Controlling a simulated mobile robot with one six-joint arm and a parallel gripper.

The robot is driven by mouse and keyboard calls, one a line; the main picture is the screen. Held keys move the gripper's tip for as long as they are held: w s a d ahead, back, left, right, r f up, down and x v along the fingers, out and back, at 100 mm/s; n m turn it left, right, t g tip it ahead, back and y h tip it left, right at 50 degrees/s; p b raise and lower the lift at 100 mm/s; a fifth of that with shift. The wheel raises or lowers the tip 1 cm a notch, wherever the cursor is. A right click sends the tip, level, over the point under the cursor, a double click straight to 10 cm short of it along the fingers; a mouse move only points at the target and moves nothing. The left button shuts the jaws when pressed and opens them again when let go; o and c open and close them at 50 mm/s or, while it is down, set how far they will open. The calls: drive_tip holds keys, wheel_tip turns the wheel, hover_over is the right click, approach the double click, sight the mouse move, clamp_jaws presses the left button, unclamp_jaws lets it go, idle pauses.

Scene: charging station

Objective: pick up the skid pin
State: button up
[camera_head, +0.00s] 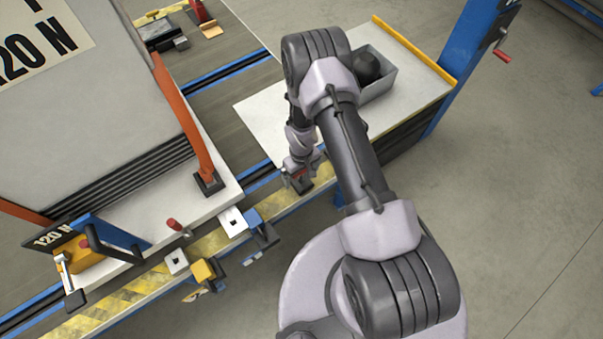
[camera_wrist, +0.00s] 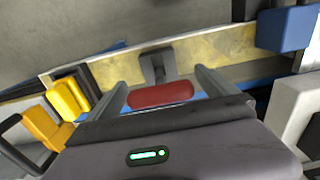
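In the wrist view a red cylindrical handle (camera_wrist: 160,93) on a dark grey stem lies between the two fingers of my gripper (camera_wrist: 163,88). I take it for the skid pin, though the views do not confirm this. The fingers are apart, one at each end of the handle, and no firm hold shows. In the head view my gripper (camera_head: 298,182) is low over the yellow-edged rail, with a bit of red showing beside it. Another red handle (camera_head: 173,224) stands on the pale skid plate to the left.
A blue block (camera_head: 254,220) and a yellow block (camera_head: 203,271) sit along the rail left of my gripper. A large grey box (camera_head: 90,100) with orange straps stands on the skid. A grey bin (camera_head: 375,85) is on the white tabletop. Open floor lies right.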

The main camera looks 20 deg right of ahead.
drive_tip(key=c, duration=1.4)
drive_tip(key=shift+r, duration=0.1)
